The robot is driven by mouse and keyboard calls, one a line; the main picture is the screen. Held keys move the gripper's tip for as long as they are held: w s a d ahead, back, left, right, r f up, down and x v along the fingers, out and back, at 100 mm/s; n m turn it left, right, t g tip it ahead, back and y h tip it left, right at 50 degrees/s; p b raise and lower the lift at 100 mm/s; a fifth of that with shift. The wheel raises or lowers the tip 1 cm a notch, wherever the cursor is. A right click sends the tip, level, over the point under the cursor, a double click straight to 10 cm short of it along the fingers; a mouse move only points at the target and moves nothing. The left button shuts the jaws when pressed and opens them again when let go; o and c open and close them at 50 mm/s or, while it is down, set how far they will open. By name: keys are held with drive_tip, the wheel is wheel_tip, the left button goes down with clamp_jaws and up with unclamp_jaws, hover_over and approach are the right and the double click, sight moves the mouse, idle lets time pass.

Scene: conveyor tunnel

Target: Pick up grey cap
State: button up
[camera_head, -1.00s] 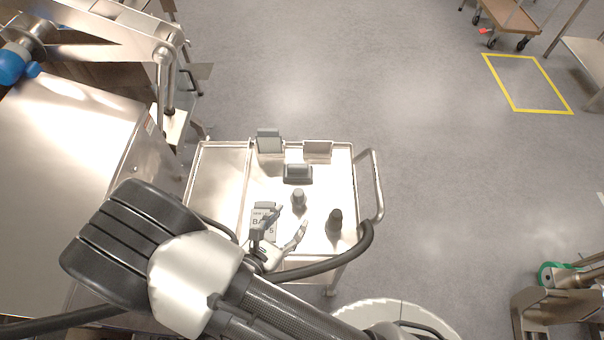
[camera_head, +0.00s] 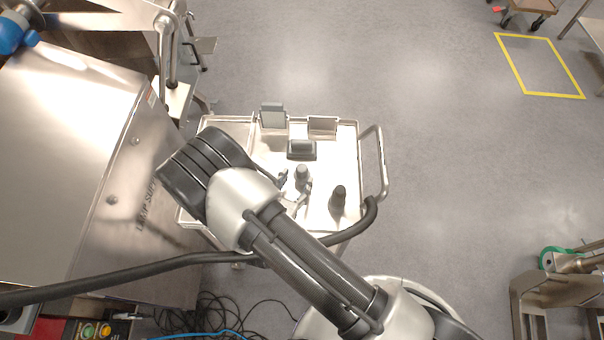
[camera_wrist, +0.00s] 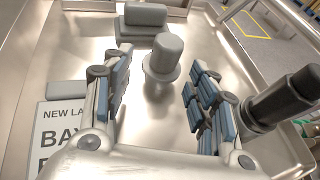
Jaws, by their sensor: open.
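The grey cap (camera_head: 302,173) stands upright on the steel cart's tray (camera_head: 320,208); in the wrist view it is a rounded grey knob (camera_wrist: 163,60) on a wider round flange. My gripper (camera_head: 294,187) is open and empty. In the wrist view its two blue-padded fingers (camera_wrist: 158,85) stand apart to the left and right, with the cap showing between and just beyond their tips.
A dark bottle-like object (camera_head: 338,202) stands close to the right finger. A dark grey block (camera_head: 301,150) lies behind the cap, with grey upright pieces (camera_head: 273,116) at the tray's back. A printed label card (camera_wrist: 62,130) lies at left. The cart's handle (camera_head: 378,160) is at right.

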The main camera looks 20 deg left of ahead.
sight(300, 177)
drive_tip(key=b+x, duration=0.1)
drive_tip(key=x, duration=0.4)
drive_tip(key=shift+w+d+r, duration=0.1)
drive_tip(key=shift+w+d, duration=0.05)
drive_tip(key=shift+w, duration=0.05)
drive_tip(key=shift+c, duration=0.5)
drive_tip(key=c, duration=0.8)
